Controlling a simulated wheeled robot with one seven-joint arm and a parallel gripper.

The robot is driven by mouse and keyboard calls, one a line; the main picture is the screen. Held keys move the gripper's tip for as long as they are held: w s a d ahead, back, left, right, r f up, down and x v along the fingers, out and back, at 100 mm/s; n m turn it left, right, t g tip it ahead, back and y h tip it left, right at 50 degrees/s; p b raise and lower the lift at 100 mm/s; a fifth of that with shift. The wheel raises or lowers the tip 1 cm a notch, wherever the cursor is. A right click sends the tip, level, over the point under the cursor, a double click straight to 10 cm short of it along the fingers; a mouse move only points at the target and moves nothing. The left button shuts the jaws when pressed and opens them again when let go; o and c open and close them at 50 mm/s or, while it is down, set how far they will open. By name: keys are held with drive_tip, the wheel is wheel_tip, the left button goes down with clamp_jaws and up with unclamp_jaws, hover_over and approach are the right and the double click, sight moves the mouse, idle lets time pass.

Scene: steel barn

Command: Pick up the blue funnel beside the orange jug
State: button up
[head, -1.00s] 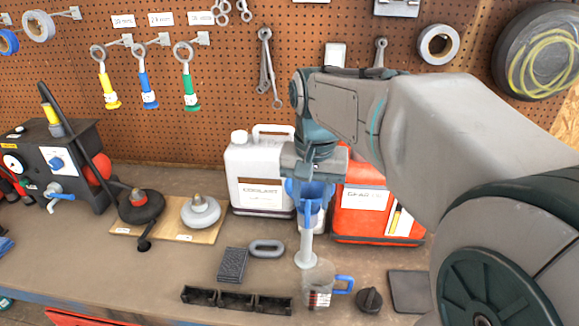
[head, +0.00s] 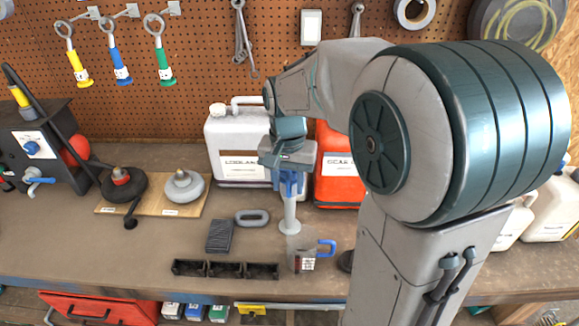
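The blue funnel (head: 292,181) is directly under my gripper (head: 288,165), in front of the gap between the white jug and the orange jug (head: 338,170). A pale upright tube (head: 289,212) with a rounded lower end shows below the blue part; I cannot tell whether it belongs to the funnel. My gripper points down and overlaps the funnel's upper part. Its fingertips are hard to separate from the blue, so I cannot tell whether it grips. My arm hides the right side of the orange jug.
A white jug (head: 237,150) stands close left of the gripper. A clear measuring cup with a blue handle (head: 303,258), a black tray (head: 224,269), a grey ring (head: 252,217) and a dark ribbed block (head: 219,236) lie in front. Pegboard (head: 180,110) closes the back.

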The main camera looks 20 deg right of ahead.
drive_tip(key=shift+f+p, duration=0.35)
drive_tip(key=shift+f, duration=1.6)
clamp_jaws()
drive_tip(key=shift+r, duration=0.1)
